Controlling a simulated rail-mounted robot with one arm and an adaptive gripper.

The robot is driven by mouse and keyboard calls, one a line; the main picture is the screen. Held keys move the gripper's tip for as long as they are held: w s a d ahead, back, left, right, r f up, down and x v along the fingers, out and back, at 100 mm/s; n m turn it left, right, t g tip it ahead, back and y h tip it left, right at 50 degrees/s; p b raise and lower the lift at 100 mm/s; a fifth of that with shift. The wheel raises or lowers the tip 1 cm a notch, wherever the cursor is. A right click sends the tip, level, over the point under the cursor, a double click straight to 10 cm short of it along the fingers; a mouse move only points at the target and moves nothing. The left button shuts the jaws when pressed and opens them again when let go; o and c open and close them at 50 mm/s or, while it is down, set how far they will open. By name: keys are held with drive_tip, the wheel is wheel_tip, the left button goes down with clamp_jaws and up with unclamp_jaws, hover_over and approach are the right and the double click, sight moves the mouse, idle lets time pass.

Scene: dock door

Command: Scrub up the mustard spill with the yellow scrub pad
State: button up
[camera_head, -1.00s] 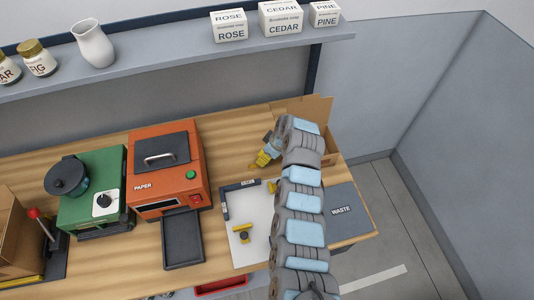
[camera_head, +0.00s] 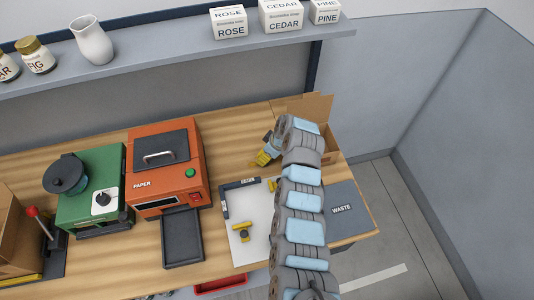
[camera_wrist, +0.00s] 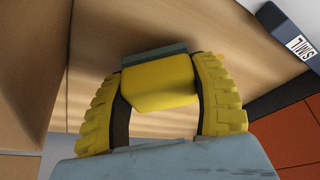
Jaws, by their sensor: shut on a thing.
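My gripper (camera_head: 264,158) is over the wooden bench near its back, left of the open cardboard box. In the wrist view its two ridged yellow fingers (camera_wrist: 162,62) are shut on the yellow scrub pad (camera_wrist: 160,86), which has a dark grey-green layer (camera_wrist: 154,54) on its far side. The pad is close to the wood; I cannot tell if it touches. In the head view the pad cannot be told apart from the yellow fingers. I cannot make out the mustard spill in either view; the arm, gripper and pad hide part of the bench.
A cardboard box (camera_head: 318,108) stands at the back right, above a grey WASTE panel (camera_head: 350,212). A white board (camera_head: 250,258) with dark edge strips and yellow-handled pieces (camera_head: 243,231) lies in front. The orange PAPER machine (camera_head: 165,165) and green machine (camera_head: 92,190) stand left.

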sight(246, 162)
drive_tip(key=shift+f+b, duration=0.3)
drive_tip(key=shift+f, duration=0.25)
drive_tip(key=shift+a, duration=0.15)
drive_tip(key=shift+s+a+p, duration=0.2)
drive_tip(key=shift+a+p, duration=0.05)
drive_tip(key=shift+a, duration=0.5)
drive_tip(key=shift+s+a+p, duration=0.15)
drive_tip(key=shift+a+p, duration=0.05)
drive_tip(key=shift+a, duration=0.5)
drive_tip(key=shift+s+a+p, duration=0.2)
drive_tip(key=shift+a+p, duration=0.05)
drive_tip(key=shift+a, duration=0.5)
drive_tip(key=shift+s+a+f, duration=0.1)
drive_tip(key=shift+s+a, duration=0.1)
drive_tip(key=shift+a, duration=0.45)
drive_tip(key=shift+s+a, duration=0.15)
drive_tip(key=shift+a, duration=0.45)
drive_tip(key=shift+d, duration=0.1)
